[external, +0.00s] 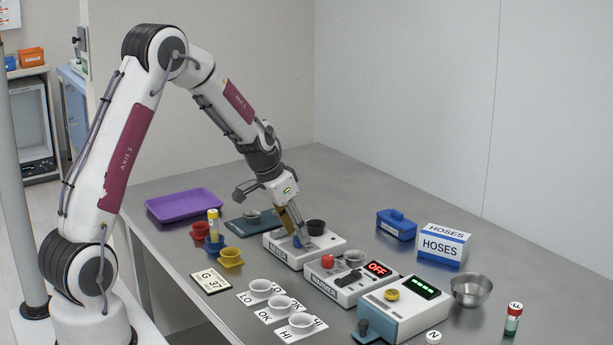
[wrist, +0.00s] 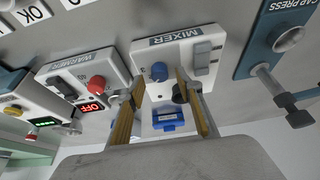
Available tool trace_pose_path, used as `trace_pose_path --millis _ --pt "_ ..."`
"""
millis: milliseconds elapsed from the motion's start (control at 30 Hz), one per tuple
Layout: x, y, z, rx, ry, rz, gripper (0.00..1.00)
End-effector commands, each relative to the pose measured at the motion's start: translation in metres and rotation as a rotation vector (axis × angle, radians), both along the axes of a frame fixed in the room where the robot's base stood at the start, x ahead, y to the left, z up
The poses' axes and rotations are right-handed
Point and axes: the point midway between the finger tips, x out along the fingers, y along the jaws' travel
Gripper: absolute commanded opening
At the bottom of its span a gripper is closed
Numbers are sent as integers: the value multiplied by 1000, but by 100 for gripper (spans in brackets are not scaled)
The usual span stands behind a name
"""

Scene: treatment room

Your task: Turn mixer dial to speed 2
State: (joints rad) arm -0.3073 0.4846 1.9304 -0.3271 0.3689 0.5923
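The mixer (external: 329,241) is a white box with its name on the front, standing in the row of devices on the grey table. In the wrist view the mixer (wrist: 187,46) has a blue dial (wrist: 159,72) and a grey switch block (wrist: 202,58). The blue dial (external: 297,242) is partly hidden by my gripper in the external view. My gripper (wrist: 159,81) points down over the mixer; its two fingers are apart, with the dial showing between their tips. I cannot tell whether either finger touches the dial.
A black cup (external: 316,227) sits at the mixer's back. The warmer (external: 345,287), showing OFF, stands beside it with a red knob (external: 327,261). The cap press (external: 247,226) is on the other side. A blue box (external: 396,224) and the hoses box (external: 443,246) stand behind.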

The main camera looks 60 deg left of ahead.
Motion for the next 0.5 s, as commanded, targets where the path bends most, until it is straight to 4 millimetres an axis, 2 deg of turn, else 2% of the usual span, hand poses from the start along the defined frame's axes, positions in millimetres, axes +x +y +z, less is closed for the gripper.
trace_pose_path --millis 500 --pt "-23 1 56 1 -3 0 36"
